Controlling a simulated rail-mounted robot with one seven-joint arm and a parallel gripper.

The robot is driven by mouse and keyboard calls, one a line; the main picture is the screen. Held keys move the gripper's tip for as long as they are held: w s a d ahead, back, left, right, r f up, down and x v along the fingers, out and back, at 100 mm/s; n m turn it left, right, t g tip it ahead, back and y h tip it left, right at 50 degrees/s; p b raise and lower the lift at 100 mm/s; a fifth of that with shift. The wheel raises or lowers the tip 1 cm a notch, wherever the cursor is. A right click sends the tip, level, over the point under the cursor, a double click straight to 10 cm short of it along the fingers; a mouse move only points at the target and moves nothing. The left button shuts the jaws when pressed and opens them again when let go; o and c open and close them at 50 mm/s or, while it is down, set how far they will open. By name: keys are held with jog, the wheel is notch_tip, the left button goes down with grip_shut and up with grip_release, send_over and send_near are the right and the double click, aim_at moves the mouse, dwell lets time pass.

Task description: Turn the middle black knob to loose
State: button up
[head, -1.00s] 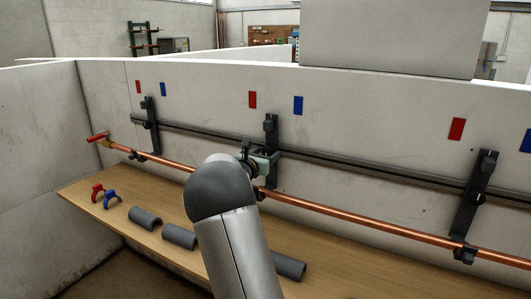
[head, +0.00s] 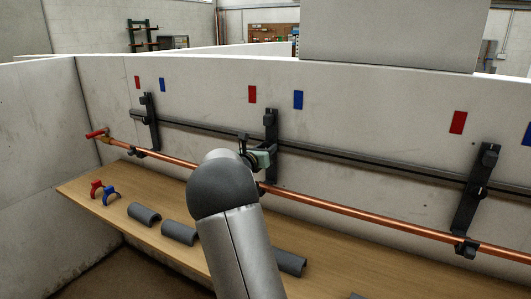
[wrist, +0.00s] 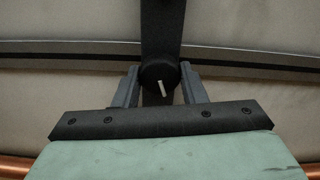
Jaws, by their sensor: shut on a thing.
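The middle black knob (wrist: 158,71) is on the middle black bracket, and its white mark points down and slightly right in the wrist view. My gripper (wrist: 160,77) is shut on this knob, one grey finger on each side of it. In the head view my gripper (head: 262,158) is at the middle bracket (head: 271,125), and the knob is hidden there by my gripper and arm. A red label (head: 252,94) and a blue label (head: 298,100) are on the wall above, to the left and right of the bracket.
A copper pipe (head: 350,213) runs along the wall below the dark rail (head: 370,168). Similar brackets stand left (head: 151,122) and right (head: 476,190). A wooden shelf (head: 135,238) below holds grey half-shells (head: 144,214), a red clip (head: 96,188) and a blue clip (head: 112,196).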

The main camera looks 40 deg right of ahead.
jog(key=n, duration=1.6)
jog(key=shift+s+r, duration=0.1)
jog(key=shift+r, duration=0.05)
jog(key=n+p, duration=0.2)
jog(key=n, duration=0.2)
jog(key=shift+r+n, duration=0.1)
jog(key=shift+n, duration=0.3)
jog(key=n+p, duration=0.2)
jog(key=n, duration=0.1)
jog(key=shift+n+p, duration=0.3)
jog(key=shift+p, duration=0.05)
jog(key=n+p, duration=0.2)
jog(key=n, duration=0.2)
jog(key=shift+p, duration=0.35)
jog(key=shift+n+p, duration=0.75)
jog(key=shift+n, duration=0.65)
